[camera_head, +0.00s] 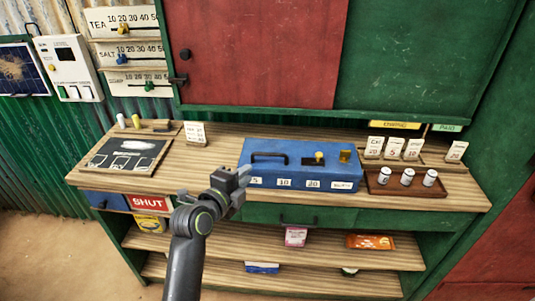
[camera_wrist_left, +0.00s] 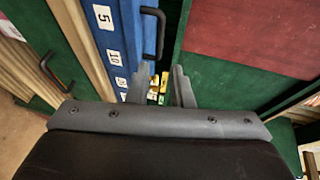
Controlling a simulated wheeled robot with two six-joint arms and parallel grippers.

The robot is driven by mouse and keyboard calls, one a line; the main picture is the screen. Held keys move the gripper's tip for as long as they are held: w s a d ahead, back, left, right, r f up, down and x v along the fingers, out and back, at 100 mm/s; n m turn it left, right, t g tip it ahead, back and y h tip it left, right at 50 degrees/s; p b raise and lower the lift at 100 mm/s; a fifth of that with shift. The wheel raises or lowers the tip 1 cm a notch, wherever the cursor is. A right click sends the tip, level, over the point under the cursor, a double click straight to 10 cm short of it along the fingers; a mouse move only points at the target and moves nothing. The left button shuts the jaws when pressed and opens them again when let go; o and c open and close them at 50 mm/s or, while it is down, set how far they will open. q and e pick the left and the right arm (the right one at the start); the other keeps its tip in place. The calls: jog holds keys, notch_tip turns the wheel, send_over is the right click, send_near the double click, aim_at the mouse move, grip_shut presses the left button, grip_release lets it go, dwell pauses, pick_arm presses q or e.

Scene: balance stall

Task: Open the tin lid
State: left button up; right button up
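The blue tin (camera_head: 300,166) sits on the wooden counter with its lid down. A black handle (camera_head: 268,157) is at the left of its top; a yellow knob (camera_head: 319,157) and a brass piece (camera_head: 345,156) are further right. Number labels run along its front. My left gripper (camera_head: 241,184) is at the tin's left front corner, apart from the handle. In the left wrist view its two fingers (camera_wrist_left: 158,88) are spread with nothing held between them, and the tin (camera_wrist_left: 113,45) and its handle (camera_wrist_left: 153,32) show beyond. My right gripper is not in view.
A tray (camera_head: 405,188) with three white cans stands right of the tin, with price cards (camera_head: 393,148) behind. A dark board (camera_head: 125,153) lies on the left. Shelves (camera_head: 270,245) with packets are below. A red-and-green shutter (camera_head: 265,50) is behind the counter.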

aim_at(269, 154)
pick_arm(q)
jog(key=p+x, duration=0.1)
jog(key=x, duration=1)
jog(key=shift+w+d+p, duration=0.2)
jog(key=shift+w+p, duration=0.15)
jog(key=shift+w, duration=0.05)
jog(key=shift+x, duration=1.1)
jog(key=shift+f, duration=0.1)
grip_shut()
